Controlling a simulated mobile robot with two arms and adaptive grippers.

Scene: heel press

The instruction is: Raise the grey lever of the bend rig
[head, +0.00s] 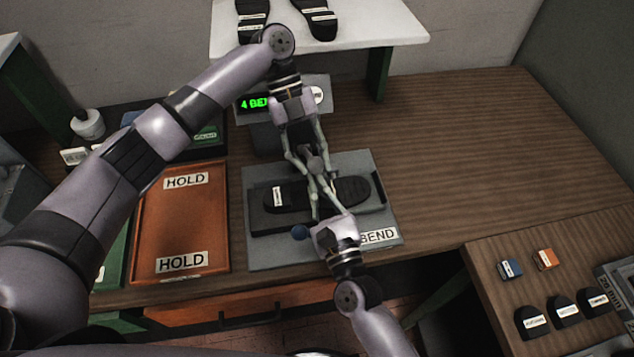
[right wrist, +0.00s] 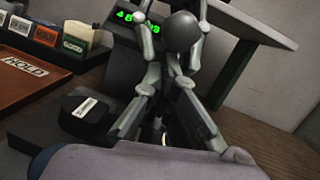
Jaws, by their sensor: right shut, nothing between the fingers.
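The bend rig is a grey plate (head: 262,255) with a BEND label, and a dark sole (head: 350,190) lies on it. A dark grey ball knob (head: 315,163), apparently the lever's, stands above the sole; it also shows large in the right wrist view (right wrist: 181,31). My left gripper (head: 312,178) reaches down from the back with its fingers around or beside the knob; their tips are hard to separate. My right gripper (head: 321,182) reaches in from the front, shut and empty, its tips just below the knob. The lever's shaft is mostly hidden by the fingers.
An orange HOLD tray (head: 181,222) lies to the left, and a white shelf (head: 395,25) with soles is at the back. The table right of the rig is clear.

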